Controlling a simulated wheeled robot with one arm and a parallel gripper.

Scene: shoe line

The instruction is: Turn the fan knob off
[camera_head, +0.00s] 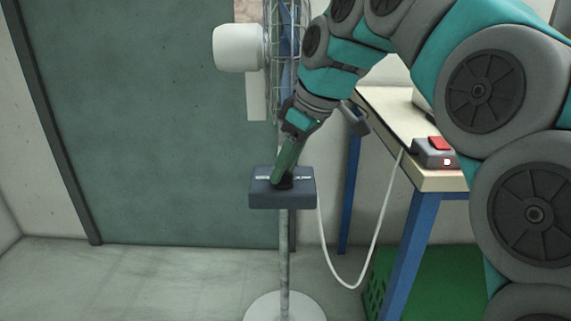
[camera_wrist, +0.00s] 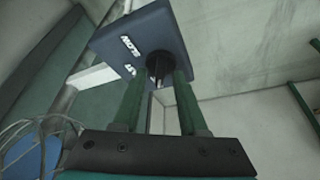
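The fan's dark blue control box (camera_head: 268,196) sits on the fan's pole, with white lettering on its top face. The control box (camera_wrist: 165,25) also shows in the wrist view, where letters like "SLOW" are partly readable. The dark round knob (camera_wrist: 159,65) stands out from the box's face. My gripper (camera_head: 279,178) reaches down to the box from the upper right. In the wrist view my gripper's two green fingers (camera_wrist: 160,80) lie one on each side of the knob, with no clear gap seen. The knob's pointing direction is hidden.
The caged fan head (camera_head: 290,30) and its white motor housing (camera_head: 237,48) are above. A table (camera_head: 398,115) with a blue leg and a red-switched box (camera_head: 437,152) stands right. A white cable (camera_head: 374,255) hangs between. The floor at left is clear.

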